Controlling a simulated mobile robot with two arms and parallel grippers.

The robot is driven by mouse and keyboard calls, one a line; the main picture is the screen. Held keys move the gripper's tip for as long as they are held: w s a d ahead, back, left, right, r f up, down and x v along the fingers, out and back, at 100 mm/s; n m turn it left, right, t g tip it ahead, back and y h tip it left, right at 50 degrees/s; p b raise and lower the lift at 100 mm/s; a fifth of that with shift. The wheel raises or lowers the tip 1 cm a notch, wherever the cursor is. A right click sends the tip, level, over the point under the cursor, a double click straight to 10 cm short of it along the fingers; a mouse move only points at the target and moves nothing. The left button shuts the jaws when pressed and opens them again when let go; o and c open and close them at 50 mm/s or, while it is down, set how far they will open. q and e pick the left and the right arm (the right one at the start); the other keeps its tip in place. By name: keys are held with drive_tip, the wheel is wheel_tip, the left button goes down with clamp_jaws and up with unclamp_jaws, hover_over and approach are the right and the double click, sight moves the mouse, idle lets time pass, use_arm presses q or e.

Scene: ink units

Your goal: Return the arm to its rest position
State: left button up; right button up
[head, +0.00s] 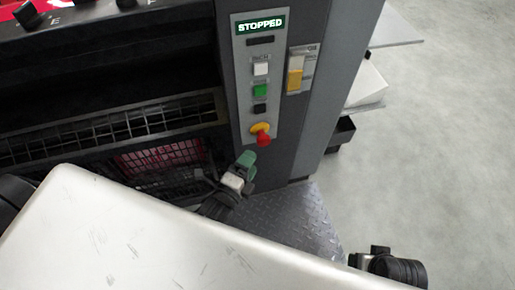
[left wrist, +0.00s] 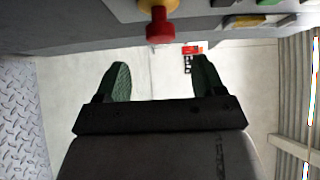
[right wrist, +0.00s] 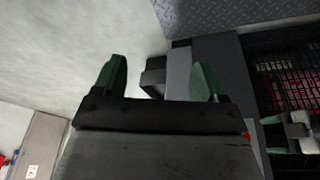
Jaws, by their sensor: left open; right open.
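My left gripper (head: 244,166) is beside the press's control panel, just below and left of the red stop button (head: 263,140) on its yellow base. In the left wrist view the green fingers of the left gripper (left wrist: 161,80) are spread and empty. The red button (left wrist: 160,28) lies ahead of them, near the top centre. My right gripper (right wrist: 160,80) is open and empty in the right wrist view, with pale floor and a grey machine edge beyond its fingers. I cannot make out the right gripper's fingers in the head view.
The panel (head: 252,100) reads STOPPED and has white, green and black buttons. A yellow switch (head: 295,78) sits to its right. A dark mesh guard (head: 165,160) covers the press front. A diamond-plate step (head: 300,222) lies below. Open floor (head: 450,130) is at the right.

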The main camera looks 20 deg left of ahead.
use_arm(q)
drive_tip(key=shift+s+a, duration=0.25)
drive_tip(key=shift+s, duration=0.8)
use_arm(e)
drive_tip(key=shift+f, duration=0.55)
